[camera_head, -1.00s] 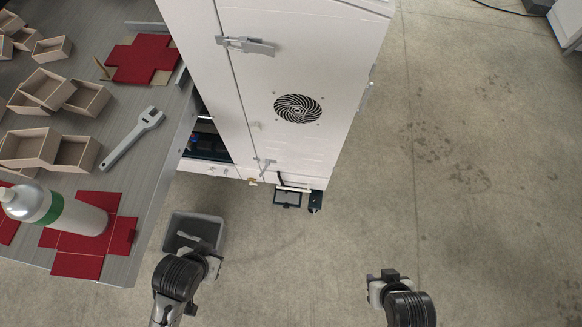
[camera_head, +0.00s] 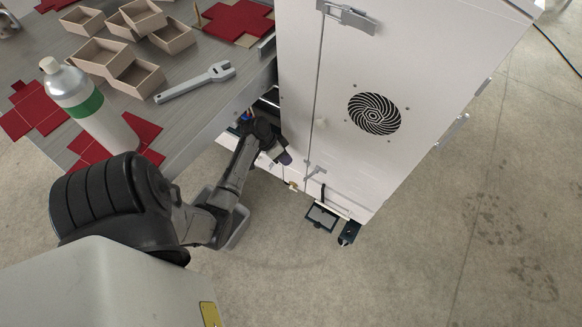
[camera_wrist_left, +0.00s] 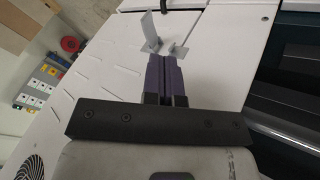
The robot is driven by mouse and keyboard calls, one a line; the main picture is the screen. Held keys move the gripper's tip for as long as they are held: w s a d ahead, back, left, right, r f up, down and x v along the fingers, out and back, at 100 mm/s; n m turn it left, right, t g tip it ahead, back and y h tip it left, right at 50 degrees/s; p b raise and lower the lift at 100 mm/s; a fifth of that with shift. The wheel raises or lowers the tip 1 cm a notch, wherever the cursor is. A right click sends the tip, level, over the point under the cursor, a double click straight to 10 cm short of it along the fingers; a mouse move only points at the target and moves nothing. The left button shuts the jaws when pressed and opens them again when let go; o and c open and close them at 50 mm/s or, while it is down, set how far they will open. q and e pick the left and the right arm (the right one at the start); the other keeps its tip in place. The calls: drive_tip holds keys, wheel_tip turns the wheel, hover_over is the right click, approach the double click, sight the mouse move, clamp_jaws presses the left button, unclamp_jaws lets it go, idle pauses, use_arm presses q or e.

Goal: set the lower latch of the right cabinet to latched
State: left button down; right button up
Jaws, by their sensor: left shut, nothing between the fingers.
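The right cabinet (camera_head: 345,65) is white, with a door seam down its front. Its lower latch (camera_head: 315,170) is a small grey fitting at the seam, near the bottom. In the left wrist view the lower latch (camera_wrist_left: 151,32) shows a flat grey lever angled out from the panel, with a smaller grey piece across the seam. My left gripper (camera_head: 285,157) is just left of the latch in the head view. In the left wrist view its purple fingers (camera_wrist_left: 166,62) are shut and empty, pointing at the latch; I cannot tell whether they touch it. My right gripper is out of view.
An upper latch (camera_head: 347,17) and a round vent (camera_head: 374,114) are on the cabinet. The table (camera_head: 215,107) at left holds a wrench (camera_head: 196,82), a bottle (camera_head: 85,105) and several wooden boxes (camera_head: 136,77). Floor at right is clear.

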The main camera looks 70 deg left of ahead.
sight(310, 175)
use_arm(q)
drive_tip(key=b+x, duration=0.4)
drive_tip(key=x, duration=0.5)
drive_tip(key=shift+d, duration=0.15)
